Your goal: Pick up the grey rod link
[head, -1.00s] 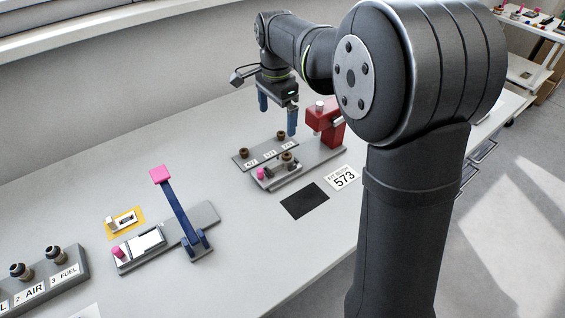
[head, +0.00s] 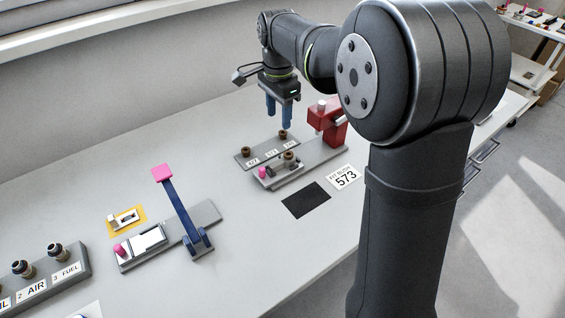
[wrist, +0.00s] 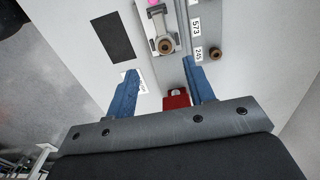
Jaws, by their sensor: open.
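A light grey link-shaped piece (head: 276,169), which looks like the grey rod link, lies on the grey station plate beside a pink knob (head: 262,172). A brown ring-like bushing (head: 289,156) sits at its other end. In the wrist view the link-shaped piece (wrist: 158,22) is at top centre, with the bushing (wrist: 166,46) at its near end. My gripper (head: 279,122) is open and empty, above the station's back side. In the wrist view the fingers of my gripper (wrist: 160,69) stand apart, and the link is beyond their tips.
A red block (head: 327,119) stands on the station's right end. Left are a blue lever (head: 180,212) with a pink top, a yellow mat (head: 112,226) and a labelled block (head: 70,283).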

